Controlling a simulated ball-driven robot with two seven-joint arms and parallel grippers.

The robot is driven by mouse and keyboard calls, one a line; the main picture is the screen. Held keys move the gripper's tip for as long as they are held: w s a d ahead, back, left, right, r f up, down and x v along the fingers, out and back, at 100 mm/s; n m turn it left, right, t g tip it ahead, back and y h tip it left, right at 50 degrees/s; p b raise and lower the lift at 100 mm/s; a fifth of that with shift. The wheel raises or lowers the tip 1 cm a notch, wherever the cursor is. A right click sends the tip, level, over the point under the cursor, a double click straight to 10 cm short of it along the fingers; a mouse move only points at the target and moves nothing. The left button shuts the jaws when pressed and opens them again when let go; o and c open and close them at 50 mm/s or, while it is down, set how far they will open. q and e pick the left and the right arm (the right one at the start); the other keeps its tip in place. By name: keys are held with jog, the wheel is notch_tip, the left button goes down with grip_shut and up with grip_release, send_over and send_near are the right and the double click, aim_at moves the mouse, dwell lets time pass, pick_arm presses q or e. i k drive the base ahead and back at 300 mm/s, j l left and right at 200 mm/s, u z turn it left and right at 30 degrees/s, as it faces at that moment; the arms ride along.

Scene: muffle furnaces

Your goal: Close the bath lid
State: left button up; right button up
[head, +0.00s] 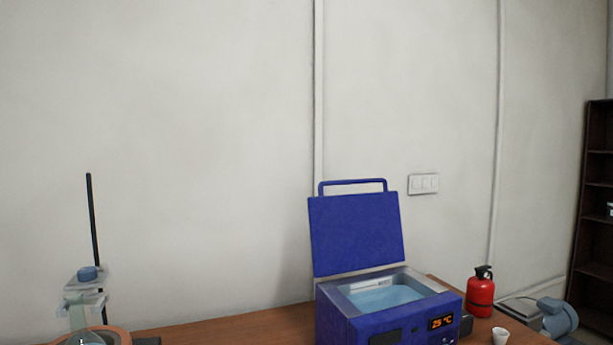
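The blue water bath (380,326) stands on the brown table right of the middle in the head view. Its blue lid (356,233) is open and stands nearly upright at the back edge. A handle (352,182) runs along the lid's top edge. Pale blue water (388,298) shows in the open basin. A lit display (441,322) on the front reads about 29 °C. Neither of my grippers is in view.
A lab stand (92,225) with a flask (82,322) is at the left. A small white cup (500,336), a red extinguisher (480,293) and a blue-grey device (556,318) are right of the bath. The table (245,328) is bare left of the bath.

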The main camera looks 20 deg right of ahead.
aim_at(350, 232)
jog(key=l+u, duration=0.35)
jog(key=l, duration=0.15)
jog(key=l+u, duration=0.3)
jog(key=l, duration=0.2)
jog(key=k+l+u, duration=0.15)
jog(key=l+u, duration=0.2)
jog(key=l, duration=0.15)
